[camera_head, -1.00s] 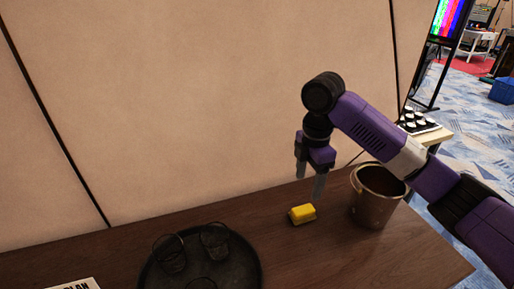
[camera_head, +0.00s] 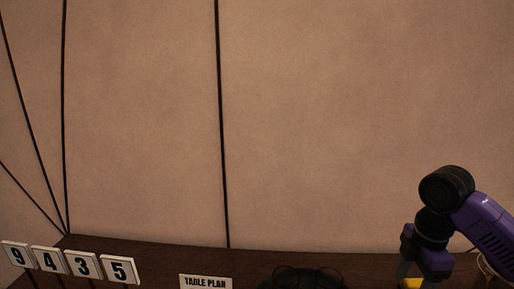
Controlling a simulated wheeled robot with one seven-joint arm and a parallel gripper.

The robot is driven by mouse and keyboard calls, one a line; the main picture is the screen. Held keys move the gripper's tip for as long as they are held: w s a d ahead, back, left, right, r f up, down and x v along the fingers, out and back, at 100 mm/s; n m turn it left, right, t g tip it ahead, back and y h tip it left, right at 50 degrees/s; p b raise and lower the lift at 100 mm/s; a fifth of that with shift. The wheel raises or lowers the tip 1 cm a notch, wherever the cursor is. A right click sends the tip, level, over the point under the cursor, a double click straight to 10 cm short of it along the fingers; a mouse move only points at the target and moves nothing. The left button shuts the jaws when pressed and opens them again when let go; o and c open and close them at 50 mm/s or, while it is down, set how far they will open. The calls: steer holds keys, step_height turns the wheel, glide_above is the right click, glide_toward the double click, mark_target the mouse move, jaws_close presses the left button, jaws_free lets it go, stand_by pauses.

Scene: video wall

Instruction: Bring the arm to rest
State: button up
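My arm (camera_head: 487,222) is at the lower right of the head view, bent down at the wrist. My gripper (camera_head: 414,277) points down, its two fingers apart at the bottom edge of the picture. A yellow block (camera_head: 411,284) shows in part at the bottom edge, beside the fingers in the picture. Its lower part is cut off, and I cannot tell the distance between it and the fingertips.
Number cards (camera_head: 85,263) stand at the left on the dark wooden table (camera_head: 165,254). A "TABLE PLAN" sign (camera_head: 205,282) is at the bottom. The tray with cups (camera_head: 307,278) is partly cut off. A panelled wall (camera_head: 330,120) rises behind.

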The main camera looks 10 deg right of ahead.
steer(key=w+a+r+m+t+y, duration=0.1)
steer(key=w+a+r+t, duration=0.15)
steer(key=w, duration=0.25)
steer(key=w+a+r+m+t, duration=0.2)
steer(key=w+t, duration=0.2)
steer(key=w, duration=0.1)
steer(key=w+a+r+m+t+y, duration=0.1)
steer(key=w+a+r+t, duration=0.2)
steer(key=w, duration=0.1)
steer(key=a+r+m+t, duration=0.7)
steer(key=a+t, duration=0.2)
steer(key=s+a+f+m+g, duration=0.1)
steer(key=s+f, duration=0.5)
steer(key=s, duration=0.9)
steer(key=s+a+f+m+g+h, duration=0.1)
steer(key=s+a+f, duration=0.2)
steer(key=s+f, duration=0.4)
steer(key=s+a+f+m+g+h, duration=0.1)
steer(key=s+f, duration=0.5)
steer(key=s, duration=1.8)
steer(key=shift+a+f+m+g, duration=0.25)
steer(key=shift+a+m+g, duration=0.15)
steer(key=shift+a, duration=0.45)
